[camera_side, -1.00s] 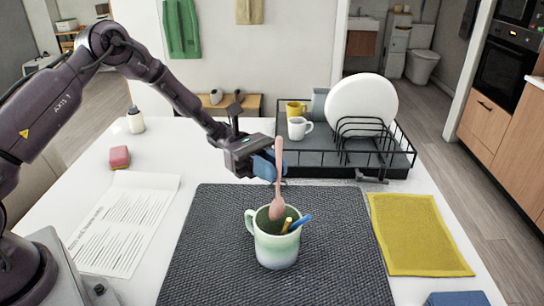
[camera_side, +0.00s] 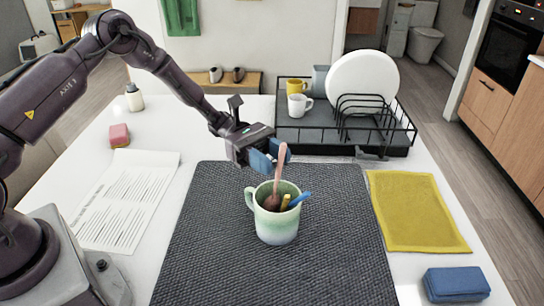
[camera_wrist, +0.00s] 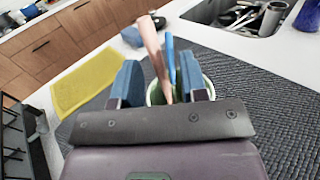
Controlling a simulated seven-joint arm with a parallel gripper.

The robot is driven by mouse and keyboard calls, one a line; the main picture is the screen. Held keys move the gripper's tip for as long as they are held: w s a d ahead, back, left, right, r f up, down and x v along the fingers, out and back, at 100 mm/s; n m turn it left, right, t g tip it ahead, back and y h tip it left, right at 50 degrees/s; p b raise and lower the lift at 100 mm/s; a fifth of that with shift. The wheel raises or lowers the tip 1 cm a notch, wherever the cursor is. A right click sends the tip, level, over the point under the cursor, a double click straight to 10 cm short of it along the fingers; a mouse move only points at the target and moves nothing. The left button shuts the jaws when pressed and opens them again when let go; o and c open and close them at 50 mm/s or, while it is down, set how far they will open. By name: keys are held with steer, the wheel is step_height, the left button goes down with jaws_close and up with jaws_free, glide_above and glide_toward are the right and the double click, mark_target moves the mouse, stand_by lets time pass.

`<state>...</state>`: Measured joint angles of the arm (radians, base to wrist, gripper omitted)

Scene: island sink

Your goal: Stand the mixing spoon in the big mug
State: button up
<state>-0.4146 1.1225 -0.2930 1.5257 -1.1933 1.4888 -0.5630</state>
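The mixing spoon (camera_side: 282,165), pink with a darker head, stands head down in the big mug (camera_side: 278,228), its handle rising above the rim. The pale green mug is upright on the dark mat and also holds a yellow and a blue utensil (camera_side: 299,200). My gripper (camera_side: 271,160) is just above the mug, at the upper handle. In the wrist view its blue fingers (camera_wrist: 162,82) are spread apart, with the spoon (camera_wrist: 153,50) between them and gaps beside it. The mug's rim (camera_wrist: 150,95) shows behind the fingers. The spoon's lower end is hidden inside the mug.
A black dish rack (camera_side: 345,135) with a white plate (camera_side: 361,82) and small mugs stands behind, right. A yellow cloth (camera_side: 415,210) and blue sponge (camera_side: 456,284) lie right. A paper sheet (camera_side: 125,205) lies left. The mat (camera_side: 330,270) is otherwise clear.

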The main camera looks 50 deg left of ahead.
steer(key=shift+o, duration=0.3)
steer(key=shift+a, duration=0.1)
steer(key=a, duration=1.2)
steer(key=shift+a, duration=0.4)
